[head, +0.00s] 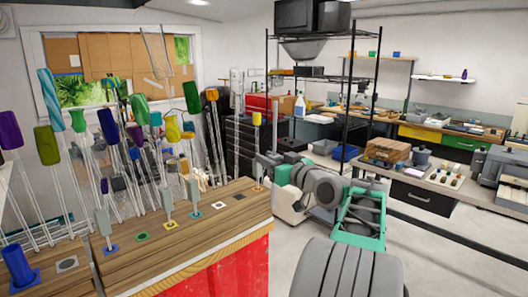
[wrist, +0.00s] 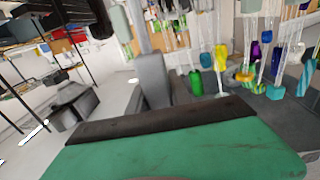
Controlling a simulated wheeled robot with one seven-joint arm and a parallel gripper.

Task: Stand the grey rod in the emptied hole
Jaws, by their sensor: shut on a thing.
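My gripper (head: 266,161) is at the bench's far right corner in the head view, beside a yellow-capped rod (head: 257,119). It is shut on a slim grey piece, which I take as the grey rod (wrist: 152,78); it shows upright past the dark palm (wrist: 150,124) in the wrist view. The rod's ends are not clear. The wooden bench (head: 205,232) has a row of coloured plates. A grey plate (head: 67,264), a green plate (head: 142,237) and a white plate (head: 219,205) bear no rod. I cannot tell which is the emptied hole.
Rods stand on a blue plate (head: 112,249) and a yellow plate (head: 170,224). A black shelf rack (head: 350,100) and a side table (head: 440,180) stand to the right.

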